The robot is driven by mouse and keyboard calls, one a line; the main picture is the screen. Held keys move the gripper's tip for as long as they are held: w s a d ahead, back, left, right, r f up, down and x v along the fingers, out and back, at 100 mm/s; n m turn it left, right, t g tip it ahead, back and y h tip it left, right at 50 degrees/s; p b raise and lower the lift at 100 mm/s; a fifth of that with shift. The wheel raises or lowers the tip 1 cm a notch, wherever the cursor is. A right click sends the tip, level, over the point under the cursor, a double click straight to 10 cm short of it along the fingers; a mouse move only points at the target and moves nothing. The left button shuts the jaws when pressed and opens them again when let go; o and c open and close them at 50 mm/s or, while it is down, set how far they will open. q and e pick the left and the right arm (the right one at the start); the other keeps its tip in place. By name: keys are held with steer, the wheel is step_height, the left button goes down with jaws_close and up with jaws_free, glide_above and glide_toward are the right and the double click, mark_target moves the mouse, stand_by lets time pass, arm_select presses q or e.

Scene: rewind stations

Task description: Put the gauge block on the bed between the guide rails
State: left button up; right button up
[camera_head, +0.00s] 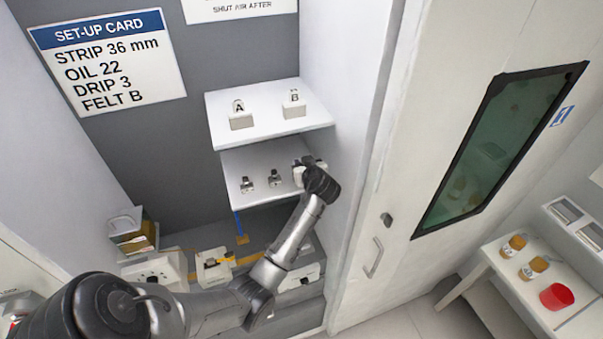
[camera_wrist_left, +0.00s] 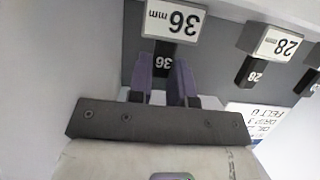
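The gauge block marked 36 mm (camera_wrist_left: 174,20) shows in the left wrist view, with a white label and a black stem below it. My left gripper (camera_wrist_left: 162,75) has its two dark fingers on either side of that stem; I cannot tell whether they press on it. In the head view my left gripper (camera_head: 308,168) is at the right end of the lower shelf and hides the block there. Two similar blocks (camera_head: 247,185) (camera_head: 274,178) stand to its left. The bed and its guide rails are not clearly made out behind my arm. My right gripper is not in view.
The set-up card (camera_head: 108,58) reads strip 36 mm. Felts A (camera_head: 241,118) and B (camera_head: 294,105) stand on the upper shelf. A 28 mm block (camera_wrist_left: 278,43) is beside the 36. Equipment (camera_head: 155,271) lies below. A closed door (camera_head: 375,215) is at right.

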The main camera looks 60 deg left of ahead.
arm_select(q)
jaws_close()
